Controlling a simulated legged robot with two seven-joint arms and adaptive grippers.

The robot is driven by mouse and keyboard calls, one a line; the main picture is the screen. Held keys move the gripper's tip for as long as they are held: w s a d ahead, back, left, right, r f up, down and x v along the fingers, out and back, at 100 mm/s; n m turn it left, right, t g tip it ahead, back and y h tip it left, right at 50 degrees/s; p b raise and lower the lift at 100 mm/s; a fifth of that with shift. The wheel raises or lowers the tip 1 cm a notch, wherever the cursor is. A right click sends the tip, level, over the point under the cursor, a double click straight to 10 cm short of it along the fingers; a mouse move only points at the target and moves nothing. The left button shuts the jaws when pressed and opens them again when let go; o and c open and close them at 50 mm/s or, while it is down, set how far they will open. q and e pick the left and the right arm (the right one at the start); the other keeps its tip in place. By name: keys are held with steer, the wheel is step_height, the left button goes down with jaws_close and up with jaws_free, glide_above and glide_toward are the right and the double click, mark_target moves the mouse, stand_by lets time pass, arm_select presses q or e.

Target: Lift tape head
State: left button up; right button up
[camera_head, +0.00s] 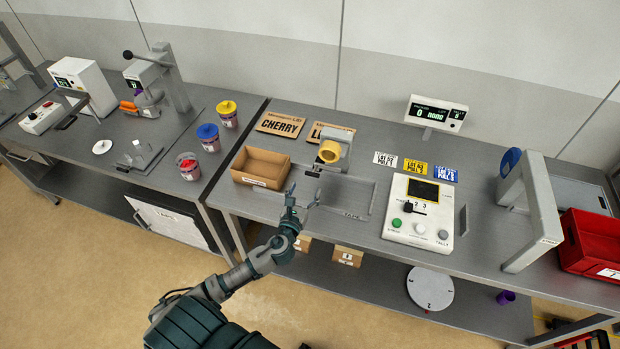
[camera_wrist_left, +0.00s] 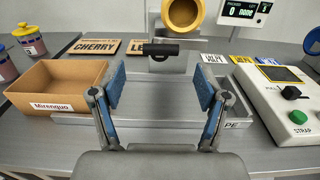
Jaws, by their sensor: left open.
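The tape head (camera_head: 333,151) is a grey unit with a yellow roll, standing on the right-hand bench behind a flat grey plate marked TAPE. In the left wrist view the yellow roll (camera_wrist_left: 182,13) is at the top, with a black handle (camera_wrist_left: 160,51) on the grey block below it. My left gripper (camera_head: 301,197) is open and empty, in front of the tape head and over the near edge of the plate. In the left wrist view its fingers (camera_wrist_left: 161,92) stand apart, with the black handle farther off between them. My right gripper is not in view.
An open cardboard box (camera_head: 262,168) stands left of the gripper. A white control panel (camera_head: 417,212) with buttons is to the right, and a display (camera_head: 436,114) stands behind. A grey arch (camera_head: 530,210) and red bin (camera_head: 592,244) are farther right.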

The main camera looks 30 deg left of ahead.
arm_select(q)
steer(key=v, duration=0.4)
steer(key=shift+s, duration=0.1)
stand_by(0.3)
